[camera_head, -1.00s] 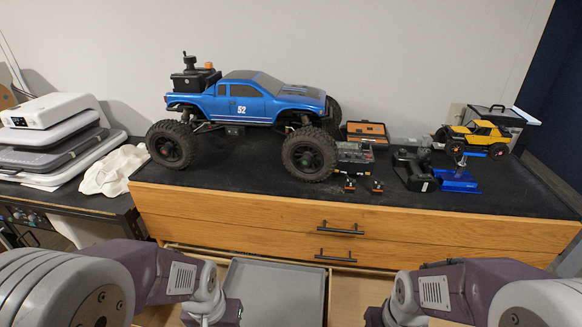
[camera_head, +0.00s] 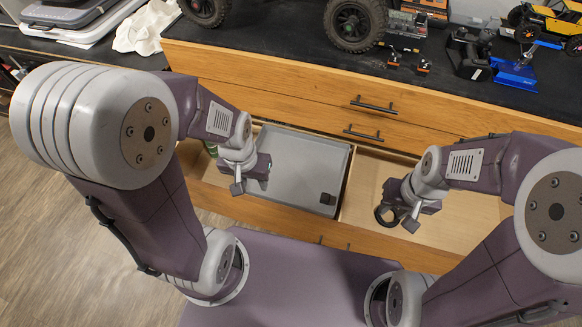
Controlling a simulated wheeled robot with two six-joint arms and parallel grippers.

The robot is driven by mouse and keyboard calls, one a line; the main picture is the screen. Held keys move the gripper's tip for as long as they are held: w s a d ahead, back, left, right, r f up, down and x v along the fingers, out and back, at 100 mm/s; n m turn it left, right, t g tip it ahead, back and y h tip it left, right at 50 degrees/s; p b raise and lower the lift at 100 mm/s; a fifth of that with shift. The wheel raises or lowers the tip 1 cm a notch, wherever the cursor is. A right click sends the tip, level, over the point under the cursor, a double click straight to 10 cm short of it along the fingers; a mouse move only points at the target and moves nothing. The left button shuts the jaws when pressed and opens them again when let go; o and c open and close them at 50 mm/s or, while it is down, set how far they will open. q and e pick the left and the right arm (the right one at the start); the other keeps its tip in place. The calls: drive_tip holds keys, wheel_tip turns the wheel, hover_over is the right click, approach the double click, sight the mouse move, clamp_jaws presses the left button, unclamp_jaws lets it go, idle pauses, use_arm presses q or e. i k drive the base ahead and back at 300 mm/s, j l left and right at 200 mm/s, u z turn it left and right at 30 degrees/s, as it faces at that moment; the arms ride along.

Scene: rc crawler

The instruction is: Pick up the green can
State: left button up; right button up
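A small green patch (camera_head: 211,150) shows behind my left forearm, at the left end of the open drawer. Most of it is hidden, and I cannot tell whether it is the green can. No other green can shows. My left gripper (camera_head: 240,186) hangs over the left part of the drawer, just right of and below the green patch. My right gripper (camera_head: 400,217) hangs over the drawer's right part.
The open drawer (camera_head: 365,190) holds a grey tray (camera_head: 305,160) with a small dark object (camera_head: 327,198) at its front right.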

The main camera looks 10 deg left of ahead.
sight(212, 148)
drive_tip(key=u, duration=1.25)
